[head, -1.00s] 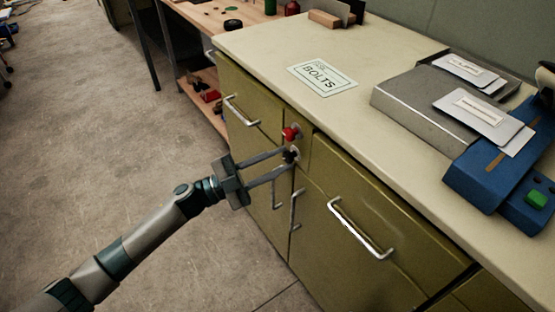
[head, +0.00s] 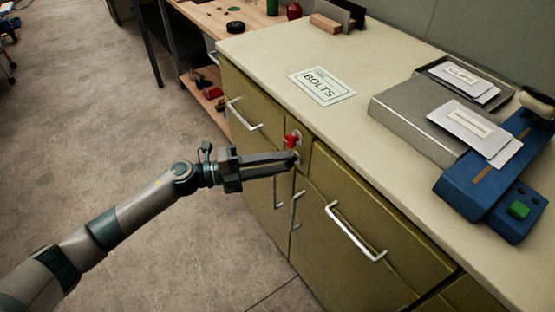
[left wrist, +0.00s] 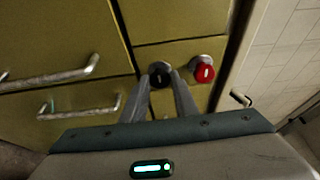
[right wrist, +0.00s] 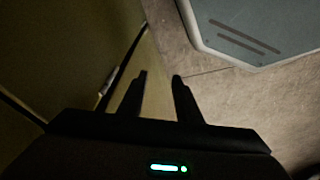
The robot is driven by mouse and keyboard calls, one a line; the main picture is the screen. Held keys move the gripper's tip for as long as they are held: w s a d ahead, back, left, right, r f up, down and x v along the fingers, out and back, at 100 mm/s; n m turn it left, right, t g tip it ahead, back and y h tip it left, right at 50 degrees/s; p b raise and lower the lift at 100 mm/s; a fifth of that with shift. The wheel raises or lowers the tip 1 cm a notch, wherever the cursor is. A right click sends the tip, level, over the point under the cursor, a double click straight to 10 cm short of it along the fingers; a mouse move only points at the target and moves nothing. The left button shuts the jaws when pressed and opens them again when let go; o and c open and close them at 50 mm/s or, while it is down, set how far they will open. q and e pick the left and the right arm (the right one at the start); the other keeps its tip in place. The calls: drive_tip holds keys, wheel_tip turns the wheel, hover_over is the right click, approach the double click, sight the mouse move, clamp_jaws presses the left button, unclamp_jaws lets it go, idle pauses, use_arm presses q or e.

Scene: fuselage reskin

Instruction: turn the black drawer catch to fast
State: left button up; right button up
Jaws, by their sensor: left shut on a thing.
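The black drawer catch (left wrist: 159,69) is a round knob on the olive cabinet front, seen in the left wrist view. My left gripper (head: 294,159) is shut on it, one finger at each side. In the head view the fingertips hide most of the catch, so its exact angle is hard to tell. A red catch (head: 292,139) sits just above it in the head view and to its right in the left wrist view (left wrist: 205,72); the gripper is clear of it. My right gripper (right wrist: 160,76) is open and empty, low beside the cabinet, and out of the head view.
Metal bar handles (head: 355,232) stick out from the cabinet doors and drawers. On the cream worktop (head: 270,45) are a BOLTS card (head: 322,86), a grey metal box (head: 410,110) and a blue device (head: 490,190).

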drive_tip(key=shift+w+f, duration=0.1)
drive_tip(key=shift+f, duration=0.25)
use_arm(q)
drive_tip(key=o, duration=1)
